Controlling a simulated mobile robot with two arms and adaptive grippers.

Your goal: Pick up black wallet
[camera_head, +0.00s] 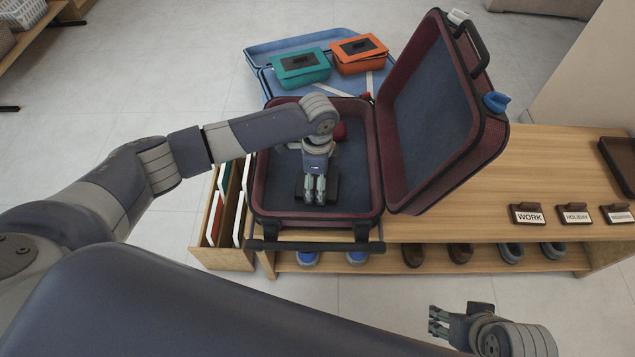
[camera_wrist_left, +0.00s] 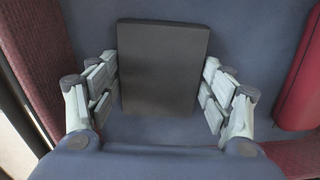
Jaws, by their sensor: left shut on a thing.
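The black wallet (camera_wrist_left: 162,65) lies in the dark blue-lined base of the open maroon suitcase (camera_head: 258,190). In the head view the wallet (camera_head: 332,190) is partly hidden by my left gripper (camera_head: 314,200), which reaches down into the suitcase. In the left wrist view my left gripper (camera_wrist_left: 160,100) has a finger at each long side of the wallet and is shut on it. The wallet looks flat and close to the suitcase floor; whether it is lifted is hard to tell. My right gripper (camera_head: 436,322) is at the lower right, away from the suitcase, apparently with its fingers apart.
A red item (camera_wrist_left: 301,85) lies beside the wallet in the suitcase. The suitcase lid (camera_head: 420,110) stands open on the right. Teal (camera_head: 301,67) and orange (camera_head: 359,54) boxes sit in a blue case behind. Labelled signs (camera_head: 527,213) stand on the wooden bench (camera_head: 545,165).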

